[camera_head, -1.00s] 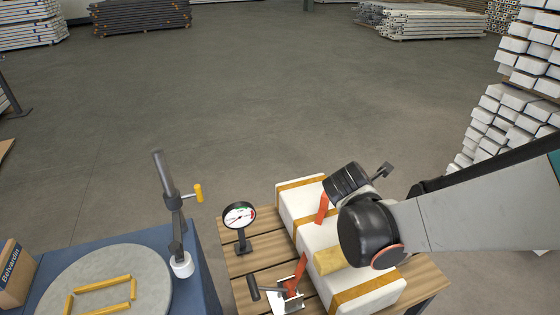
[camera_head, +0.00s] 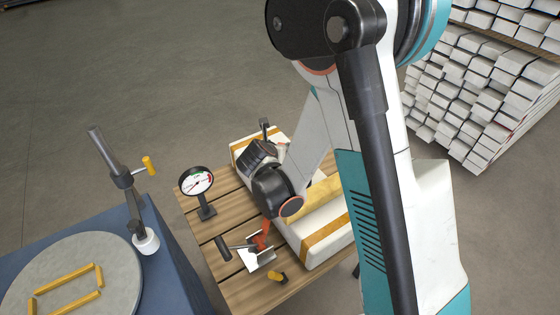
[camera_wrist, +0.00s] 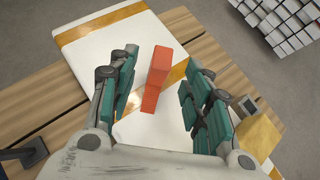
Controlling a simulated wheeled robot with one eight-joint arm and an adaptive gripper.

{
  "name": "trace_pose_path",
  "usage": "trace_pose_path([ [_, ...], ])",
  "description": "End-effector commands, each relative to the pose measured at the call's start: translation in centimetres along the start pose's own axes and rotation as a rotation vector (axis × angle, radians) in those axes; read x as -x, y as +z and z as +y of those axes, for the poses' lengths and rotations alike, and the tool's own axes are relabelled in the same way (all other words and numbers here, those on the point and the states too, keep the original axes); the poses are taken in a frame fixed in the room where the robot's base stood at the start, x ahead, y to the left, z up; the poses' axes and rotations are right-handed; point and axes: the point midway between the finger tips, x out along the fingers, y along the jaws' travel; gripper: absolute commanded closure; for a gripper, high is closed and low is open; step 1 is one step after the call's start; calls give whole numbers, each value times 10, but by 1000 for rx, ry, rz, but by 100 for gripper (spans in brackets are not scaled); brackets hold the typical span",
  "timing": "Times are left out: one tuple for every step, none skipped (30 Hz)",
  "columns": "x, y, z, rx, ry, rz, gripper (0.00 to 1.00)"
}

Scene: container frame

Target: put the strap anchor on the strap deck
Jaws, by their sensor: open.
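In the wrist view an orange block (camera_wrist: 157,75) rises from the white strapped pack, between the fingers of my gripper (camera_wrist: 161,62). The fingers are spread, with a gap on both sides of it. In the head view my wrist hangs over the pack (camera_head: 325,247) and hides the fingers and this block. Another orange piece (camera_head: 261,237) shows at a white bracket (camera_head: 258,258) with a dark handle, beside the pack. I cannot tell for certain which piece is the strap anchor. The slatted wooden deck (camera_head: 238,283) carries the pack and bracket.
A dial gauge (camera_head: 196,184) stands at the deck's left. A blue table (camera_head: 180,275) to the left holds a round grey plate (camera_head: 120,265) with a yellow frame (camera_head: 68,291) and an upright post (camera_head: 115,165). Stacked white bars (camera_head: 480,90) stand at the right.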

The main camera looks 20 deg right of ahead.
Motion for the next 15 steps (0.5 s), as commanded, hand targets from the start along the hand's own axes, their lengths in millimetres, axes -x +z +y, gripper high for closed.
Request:
trace_pose_path([
  [-5, -1, 0, -1, 0, 0, 55],
  [-7, 0, 0, -1, 0, 0, 55],
  [-9, 0, 0, -1, 0, 0, 55],
  [-10, 0, 0, -1, 0, 0, 55],
  [-11, 0, 0, -1, 0, 0, 55],
  [-12, 0, 0, -1, 0, 0, 55],
  [-14, 0, 0, -1, 0, 0, 55],
  [-16, 0, -1, -1, 0, 0, 55],
  [-20, 0, -1, -2, -1, 1, 55],
  [-24, 0, -2, -2, -1, 1, 55],
  [-28, 0, -2, -3, -1, 1, 55],
  [-34, 0, -2, -3, -1, 1, 55],
  [-39, 0, -2, -3, -1, 1, 55],
  [-44, 0, -3, -3, -1, 0, 55],
  [-50, 1, -3, -2, -1, 0, 55],
])
